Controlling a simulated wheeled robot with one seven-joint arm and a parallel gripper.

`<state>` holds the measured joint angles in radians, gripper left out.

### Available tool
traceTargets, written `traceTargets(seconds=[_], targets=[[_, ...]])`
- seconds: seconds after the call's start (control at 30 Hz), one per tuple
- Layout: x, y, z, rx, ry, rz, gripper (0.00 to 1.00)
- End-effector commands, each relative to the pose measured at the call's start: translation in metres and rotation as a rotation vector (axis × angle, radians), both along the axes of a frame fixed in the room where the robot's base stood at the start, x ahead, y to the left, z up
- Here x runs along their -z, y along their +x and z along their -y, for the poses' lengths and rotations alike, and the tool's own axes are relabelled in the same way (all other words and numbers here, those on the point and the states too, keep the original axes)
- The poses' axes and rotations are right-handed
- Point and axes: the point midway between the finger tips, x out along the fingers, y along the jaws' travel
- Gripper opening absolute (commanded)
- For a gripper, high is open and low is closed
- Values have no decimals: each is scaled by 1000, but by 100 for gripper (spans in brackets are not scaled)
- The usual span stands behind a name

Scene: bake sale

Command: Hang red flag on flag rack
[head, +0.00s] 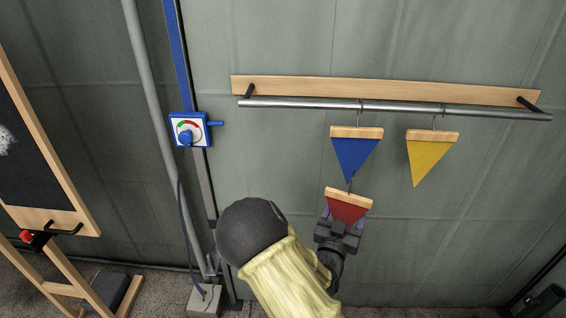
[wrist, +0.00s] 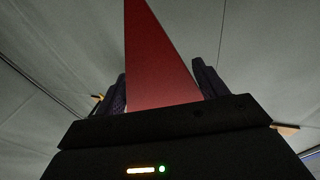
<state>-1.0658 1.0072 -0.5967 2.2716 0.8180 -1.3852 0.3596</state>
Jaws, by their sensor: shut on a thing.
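The red flag (head: 347,206) has a wooden top bar with a hook above it. My gripper (head: 342,226) is shut on it, below the rack and just under the blue flag. In the wrist view the red flag (wrist: 158,65) stands between the two dark fingers. The flag rack is a metal rod (head: 300,104) on a wooden board (head: 390,90) on the wall. The red flag's hook is close to the blue flag's lower tip; I cannot tell whether they touch. The flag's lower point is hidden by my gripper in the head view.
The rod's left part is bare. A blue dial box (head: 189,131) on a post stands left of the rack. A wooden easel (head: 62,200) is at the far left.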

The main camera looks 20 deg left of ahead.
Motion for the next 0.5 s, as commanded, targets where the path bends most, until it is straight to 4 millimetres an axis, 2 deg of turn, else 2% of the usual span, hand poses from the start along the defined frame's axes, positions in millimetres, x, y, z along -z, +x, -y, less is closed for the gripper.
traceTargets(seconds=[0.03, 0.2, 0.5], targets=[[-15, -4, -17, -28, 9, 4, 50], [-58, -18, -60, -108, 7, 3, 50], [-137, -53, -118, -254, 2, 4, 50]])
